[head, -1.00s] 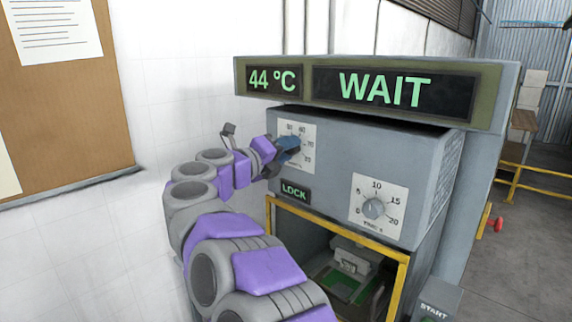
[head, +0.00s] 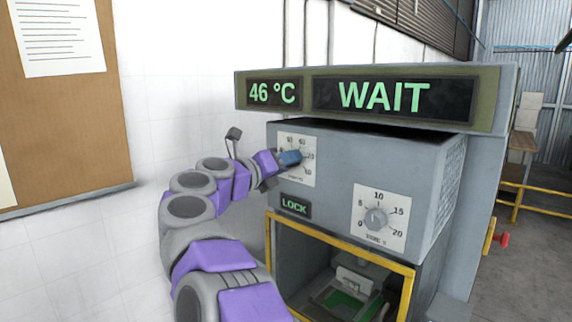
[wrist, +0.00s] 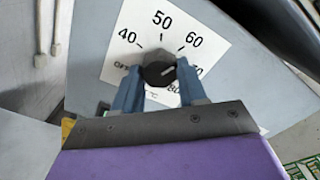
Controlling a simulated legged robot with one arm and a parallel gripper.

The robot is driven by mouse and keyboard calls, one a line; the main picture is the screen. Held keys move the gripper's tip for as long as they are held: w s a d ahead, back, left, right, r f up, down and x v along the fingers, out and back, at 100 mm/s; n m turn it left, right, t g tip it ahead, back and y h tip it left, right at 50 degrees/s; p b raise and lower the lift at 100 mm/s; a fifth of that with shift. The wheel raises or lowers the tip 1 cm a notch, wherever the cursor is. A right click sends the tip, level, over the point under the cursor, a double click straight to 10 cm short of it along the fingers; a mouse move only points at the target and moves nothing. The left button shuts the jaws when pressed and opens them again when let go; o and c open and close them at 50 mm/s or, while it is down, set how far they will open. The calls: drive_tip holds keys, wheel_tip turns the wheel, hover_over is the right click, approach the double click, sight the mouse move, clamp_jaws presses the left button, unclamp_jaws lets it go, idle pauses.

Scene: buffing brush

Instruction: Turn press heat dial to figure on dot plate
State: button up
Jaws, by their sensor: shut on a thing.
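The heat dial is a dark round knob (wrist: 158,68) on a white scale plate (wrist: 196,38) marked OFF, 40, 50, 60, 70 and 80. A pale mark on the knob points right in the wrist view, roughly toward 70; the exact figure is unclear. My gripper (wrist: 158,80) is shut on the knob, with one blue finger on each side. In the head view my gripper (head: 290,158) covers part of the scale plate (head: 297,143). The press display (head: 272,93) reads 46 °C, and the display beside it (head: 392,97) reads WAIT. I cannot identify a dot plate.
A second dial (head: 376,218), marked 0 to 20, is lower right on the press (head: 335,150). A lit LOCK sign (head: 295,206) sits above the yellow-framed opening (head: 345,240). A cork board (head: 65,130) hangs on the wall at left.

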drive_tip(key=shift+f, duration=0.25)
drive_tip(key=o, duration=0.7)
drive_tip(key=shift+c, duration=0.2)
drive_tip(key=o, duration=0.4)
drive_tip(key=shift+w+a, duration=0.15)
drive_tip(key=shift+a, duration=0.15)
drive_tip(key=shift+d+r, duration=0.1)
drive_tip(key=shift+r, duration=0.05)
drive_tip(key=p+v, duration=0.2)
drive_tip(key=v, duration=1.5)
drive_tip(key=shift+a, duration=0.3)
